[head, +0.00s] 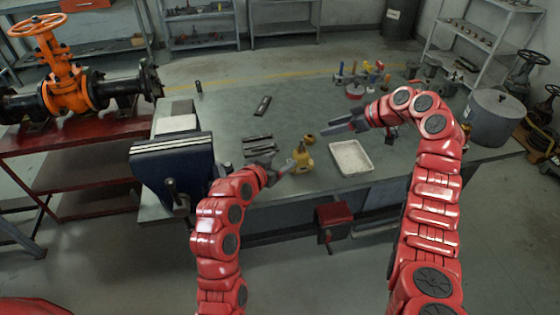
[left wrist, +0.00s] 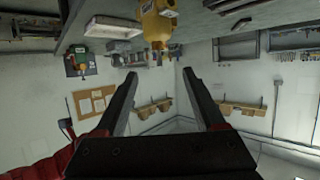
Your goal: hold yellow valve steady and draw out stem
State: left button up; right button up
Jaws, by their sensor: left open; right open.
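The yellow valve (head: 303,161) stands near the front edge of the grey workbench (head: 225,110). It also shows at the top of the left wrist view (left wrist: 158,24), beyond the fingertips. My left gripper (head: 287,166) is open and empty, just left of the valve in the head view. In the left wrist view its two fingers (left wrist: 160,73) are spread wide with nothing between them. My right gripper (head: 330,128) is open and empty over the bench, right of and behind the valve.
A blue vise (head: 172,160) stands at the bench's left end, a grey pot (head: 494,115) at the right.

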aim_at(302, 148)
pick_arm(q)
jog(key=x, duration=1.7)
jog(key=shift+d+f, duration=0.2)
grip_shut()
dwell(0.4)
